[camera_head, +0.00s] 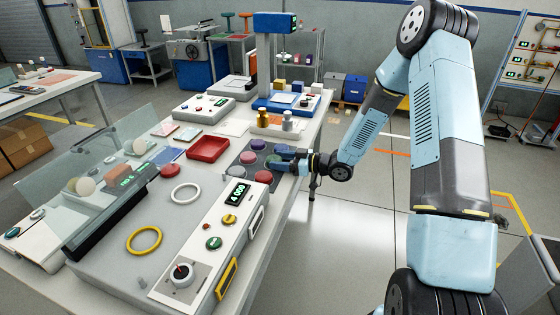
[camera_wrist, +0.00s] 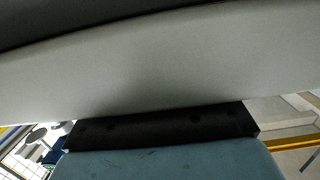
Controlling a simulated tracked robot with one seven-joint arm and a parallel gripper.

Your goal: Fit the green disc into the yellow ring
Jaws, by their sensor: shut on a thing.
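The yellow ring (camera_head: 144,240) lies flat on the grey top of the test bench, at the near left. The green disc (camera_head: 273,160) is among several coloured discs on a dark pad at the bench's right side. My gripper (camera_head: 279,162) is low over this pad, reaching in from the right, and is shut on the green disc, which its fingers partly hide. In the wrist view a pale grey surface and dark parts fill most of the picture. Neither the disc nor the ring can be made out there.
A white ring (camera_head: 184,193) lies beyond the yellow one. A red tray (camera_head: 208,149) stands left of the disc pad. A control panel (camera_head: 212,240) with knobs and a display lies right of the rings. A tilted clear shield (camera_head: 85,190) stands at the left.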

